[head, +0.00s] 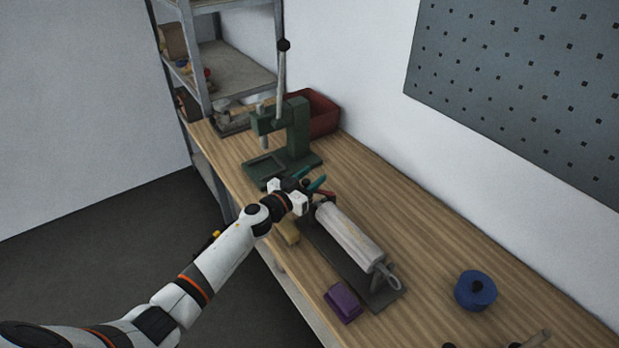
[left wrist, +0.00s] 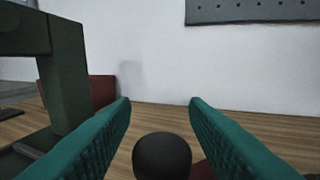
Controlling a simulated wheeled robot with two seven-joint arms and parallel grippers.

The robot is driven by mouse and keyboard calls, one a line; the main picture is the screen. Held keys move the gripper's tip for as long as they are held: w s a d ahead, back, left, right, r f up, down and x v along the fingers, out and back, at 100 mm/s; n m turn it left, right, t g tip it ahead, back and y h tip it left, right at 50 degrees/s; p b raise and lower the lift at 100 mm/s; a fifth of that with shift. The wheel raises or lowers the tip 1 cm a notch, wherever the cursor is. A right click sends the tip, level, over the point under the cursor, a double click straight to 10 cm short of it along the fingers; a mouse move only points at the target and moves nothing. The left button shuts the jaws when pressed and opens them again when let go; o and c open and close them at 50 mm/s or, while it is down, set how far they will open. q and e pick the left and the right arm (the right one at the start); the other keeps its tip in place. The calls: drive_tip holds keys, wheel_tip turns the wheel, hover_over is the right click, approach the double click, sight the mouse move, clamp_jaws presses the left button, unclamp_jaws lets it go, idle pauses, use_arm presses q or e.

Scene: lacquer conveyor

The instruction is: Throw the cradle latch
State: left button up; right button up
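A long pale grey cylinder (head: 347,236) lies in the cradle, whose dark base plate (head: 378,297) rests on the wooden bench. A ring handle (head: 392,279) is at its near end. My left gripper (head: 312,179) is at the cradle's far end, with its teal fingers apart. In the left wrist view a round black knob (left wrist: 162,156) shows low between the open fingers (left wrist: 160,102), with visible gaps on both sides. A bit of dark red (left wrist: 202,170) shows beside the knob. The latch is mostly hidden by my gripper in the head view. My right gripper is not in view.
A green press (head: 297,136) stands just beyond my left gripper, with a red bin (head: 322,112) behind it. A purple block (head: 342,303) and a tan object (head: 290,233) lie left of the cradle. A blue round container (head: 476,290) stands to the right.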

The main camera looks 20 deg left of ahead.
use_arm(q)
drive_tip(key=shift+s, duration=0.1)
drive_tip(key=shift+s+a, duration=0.15)
drive_tip(key=shift+s, duration=0.2)
drive_tip(key=v, duration=0.9)
drive_tip(key=shift+s+a+f+b, duration=0.1)
drive_tip(key=shift+s+b, duration=0.2)
drive_tip(key=shift+v, duration=0.8)
drive_tip(key=shift+c, duration=0.5)
